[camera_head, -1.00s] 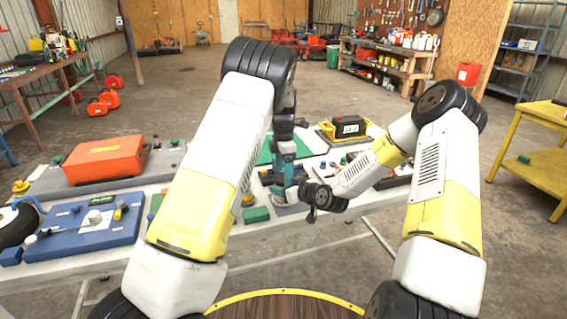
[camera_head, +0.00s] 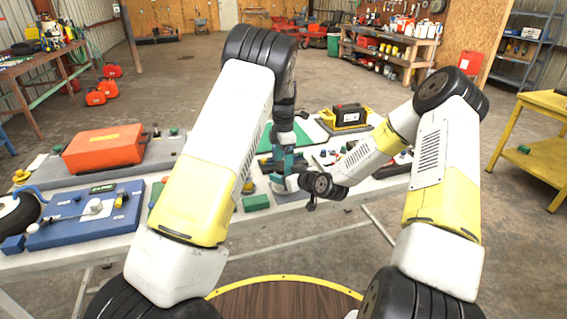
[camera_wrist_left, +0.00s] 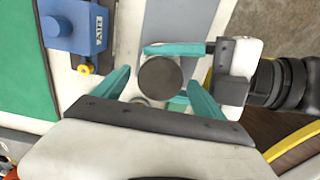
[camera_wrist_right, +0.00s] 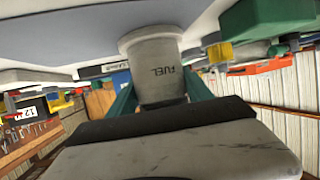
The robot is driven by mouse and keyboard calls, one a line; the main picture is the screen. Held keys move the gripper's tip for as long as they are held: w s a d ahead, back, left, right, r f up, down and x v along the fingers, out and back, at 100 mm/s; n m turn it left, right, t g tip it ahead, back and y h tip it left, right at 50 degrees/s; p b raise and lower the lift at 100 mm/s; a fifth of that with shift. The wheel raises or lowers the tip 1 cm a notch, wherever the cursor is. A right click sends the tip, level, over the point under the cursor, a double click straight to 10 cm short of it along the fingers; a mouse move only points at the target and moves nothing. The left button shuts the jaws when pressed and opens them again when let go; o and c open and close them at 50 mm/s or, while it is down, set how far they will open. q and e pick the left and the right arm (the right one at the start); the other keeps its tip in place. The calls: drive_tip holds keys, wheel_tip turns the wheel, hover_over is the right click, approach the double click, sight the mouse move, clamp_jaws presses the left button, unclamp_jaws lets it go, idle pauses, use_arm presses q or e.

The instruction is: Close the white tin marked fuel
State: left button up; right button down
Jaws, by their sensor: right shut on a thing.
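The white tin marked FUEL (camera_wrist_right: 160,72) stands between the teal fingers of my right gripper (camera_wrist_right: 161,92), which is shut on it. A wider pale rim is at the tin's bench end. In the left wrist view a dark grey round top (camera_wrist_left: 160,80) sits between the right gripper's fingers (camera_wrist_left: 172,74); I cannot tell whether it is a lid or the tin's mouth. My left gripper (camera_wrist_left: 160,92) is open above it, one finger on each side, apart from it. In the head view the arms mostly hide the tin, near my left gripper (camera_head: 284,165).
On the bench, a blue box (camera_wrist_left: 85,22) is near the tin, beside a green mat (camera_wrist_left: 22,65). A green block (camera_head: 256,202) lies at the front edge. An orange case (camera_head: 103,148) and a blue board (camera_head: 85,222) are to the left, a yellow-black case (camera_head: 347,117) behind.

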use_arm(q)
drive_tip(key=shift+r, duration=2.3)
drive_tip(key=o, duration=0.4)
wheel_tip(320, 180, up, 12)
